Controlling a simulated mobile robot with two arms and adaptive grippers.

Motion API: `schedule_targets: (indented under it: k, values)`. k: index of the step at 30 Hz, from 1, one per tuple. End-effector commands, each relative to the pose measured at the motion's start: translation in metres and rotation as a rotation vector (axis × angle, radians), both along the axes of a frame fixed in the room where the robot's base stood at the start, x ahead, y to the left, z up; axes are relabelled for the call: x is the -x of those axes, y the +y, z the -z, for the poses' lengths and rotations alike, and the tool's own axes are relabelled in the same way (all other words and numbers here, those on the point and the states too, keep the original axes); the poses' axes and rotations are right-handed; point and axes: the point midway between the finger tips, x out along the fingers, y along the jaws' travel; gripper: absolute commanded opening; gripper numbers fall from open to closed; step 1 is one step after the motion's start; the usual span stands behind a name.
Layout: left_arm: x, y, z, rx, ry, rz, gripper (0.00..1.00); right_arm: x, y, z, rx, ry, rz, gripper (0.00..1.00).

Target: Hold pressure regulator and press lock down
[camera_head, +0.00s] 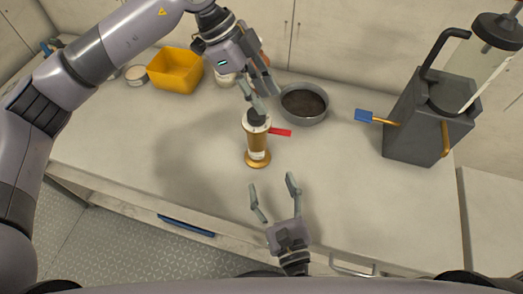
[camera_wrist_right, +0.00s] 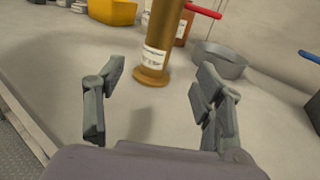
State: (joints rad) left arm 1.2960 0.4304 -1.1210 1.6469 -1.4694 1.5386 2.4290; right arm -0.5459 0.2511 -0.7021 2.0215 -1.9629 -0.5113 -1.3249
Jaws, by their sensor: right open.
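The pressure regulator appears to be the upright brass and white cylinder (camera_head: 257,142) with a round brass foot, standing on the counter. It has a dark knob on top and a red lever (camera_head: 281,132) sticking out to the right. Its brass lower body (camera_wrist_right: 163,35) shows in the right wrist view, ahead of the fingers. My left gripper (camera_head: 258,102) points down at the dark knob from above; whether its fingers grip the knob cannot be told. My right gripper (camera_head: 272,183) is open and empty, in front of the regulator and apart from it. Its spread fingers also show in the right wrist view (camera_wrist_right: 160,82).
A grey pot (camera_head: 304,104) stands behind the regulator. A yellow bin (camera_head: 175,70) and a small round tin (camera_head: 136,75) are at the back left. A dark grey machine (camera_head: 412,137) with a blue-tipped lever (camera_head: 364,116) stands right. The counter's front middle is clear.

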Motion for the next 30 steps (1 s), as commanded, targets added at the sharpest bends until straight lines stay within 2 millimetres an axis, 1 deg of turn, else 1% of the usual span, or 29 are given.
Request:
schedule_targets:
  k: [1, 3, 12, 15, 18, 21, 24, 30]
  values:
    - [0.0, 0.0, 0.0, 0.0, 0.0, 0.0, 0.33, -0.012, 0.003, -0.001, -0.003, -0.003, 0.003, 0.63]
    - [0.0, 0.0, 0.0, 0.0, 0.0, 0.0, 0.33, -0.025, 0.006, -0.001, -0.004, -0.002, 0.003, 0.63]
    - [0.0, 0.0, 0.0, 0.0, 0.0, 0.0, 0.33, -0.083, 0.021, -0.001, -0.003, -0.002, 0.002, 0.63]
    - [0.0, 0.0, 0.0, 0.0, 0.0, 0.0, 0.33, -0.099, 0.025, -0.001, -0.004, -0.001, 0.001, 0.63]
    - [0.0, 0.0, 0.0, 0.0, 0.0, 0.0, 0.33, -0.111, 0.028, -0.001, -0.002, 0.0, 0.0, 0.63]
    - [0.0, 0.0, 0.0, 0.0, 0.0, 0.0, 0.33, -0.119, 0.03, 0.0, -0.002, 0.0, 0.0, 0.63]
    - [0.0, 0.0, 0.0, 0.0, 0.0, 0.0, 0.33, -0.123, 0.032, 0.0, -0.002, 0.0, -0.002, 0.63]
    - [0.0, 0.0, 0.0, 0.0, 0.0, 0.0, 0.33, -0.125, 0.032, 0.0, -0.001, 0.0, -0.002, 0.63]
